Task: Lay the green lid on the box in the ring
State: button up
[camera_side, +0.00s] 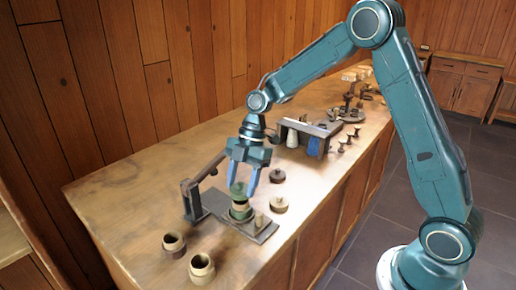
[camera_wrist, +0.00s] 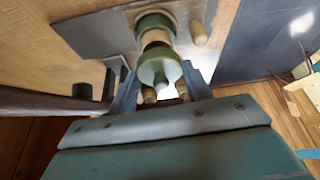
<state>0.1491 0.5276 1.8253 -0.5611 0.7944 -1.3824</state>
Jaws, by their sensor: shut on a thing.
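The green lid (camera_side: 238,188) is between the fingertips of my gripper (camera_side: 241,187), which is shut on it. In the wrist view the lid (camera_wrist: 160,66) shows with its small knob towards the camera, between both fingers (camera_wrist: 157,78). The pale wooden box (camera_side: 240,206) stands upright in a green ring (camera_side: 241,215) on a grey plate (camera_side: 262,236). The lid is at or just above the box's top; I cannot tell whether they touch. In the wrist view the box (camera_wrist: 155,38) is partly hidden behind the lid.
A wooden peg (camera_side: 259,219) stands on the plate beside the ring. A dark post with an arm (camera_side: 191,200) rises at the plate's left. Two open pots (camera_side: 174,245) (camera_side: 201,268) stand front left. Two dark-topped lidded pieces (camera_side: 277,176) (camera_side: 279,205) are at right. A rack (camera_side: 308,135) stands behind.

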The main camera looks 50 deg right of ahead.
aim_at(242, 191)
jog(key=shift+f, duration=0.85)
jog(key=shift+f, duration=0.75)
dwell(2.9)
jog(key=o, duration=1)
jog(key=shift+r, duration=0.2)
jog(key=shift+r, duration=4.05)
